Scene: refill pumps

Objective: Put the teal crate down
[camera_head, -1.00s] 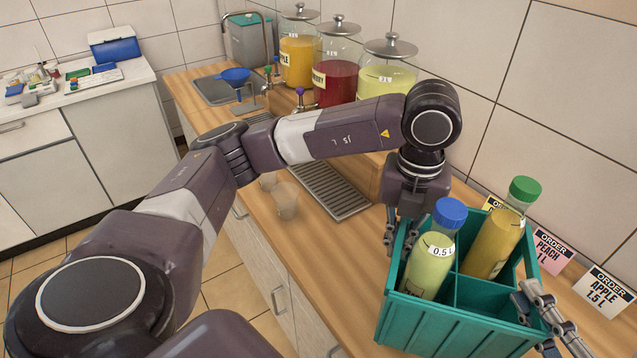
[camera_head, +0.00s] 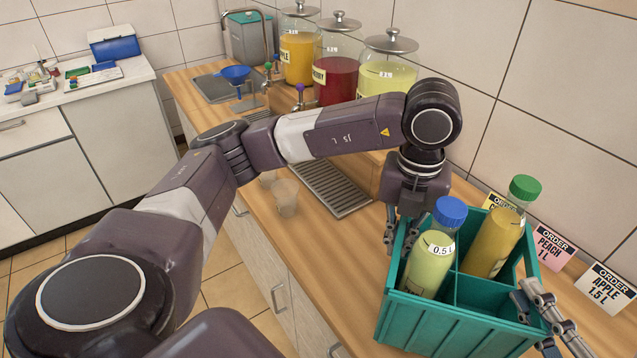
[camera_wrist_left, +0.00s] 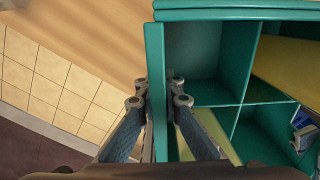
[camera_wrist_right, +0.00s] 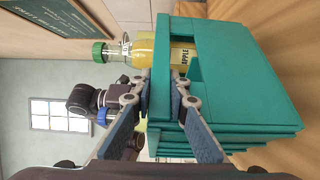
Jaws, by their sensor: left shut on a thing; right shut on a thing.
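The teal crate (camera_head: 428,322) is at the right end of the wooden counter in the head view. It holds a blue-capped bottle of pale yellow-green liquid (camera_head: 430,265) and a green-capped bottle of yellow liquid (camera_head: 488,245), each in its own compartment. My left gripper (camera_head: 391,240) is shut on the crate's left wall; the left wrist view shows the fingers (camera_wrist_left: 158,95) on both sides of it. My right gripper (camera_head: 535,300) is shut on the opposite wall, also seen in the right wrist view (camera_wrist_right: 160,90). Whether the crate's underside touches the counter is hidden.
Order cards, peach (camera_head: 551,248) and apple (camera_head: 606,288), stand by the wall right of the crate. A drip tray (camera_head: 333,188), clear cup (camera_head: 286,197) and juice jars, such as the red one (camera_head: 336,68), lie further back. Bare counter (camera_head: 325,265) shows left of the crate.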

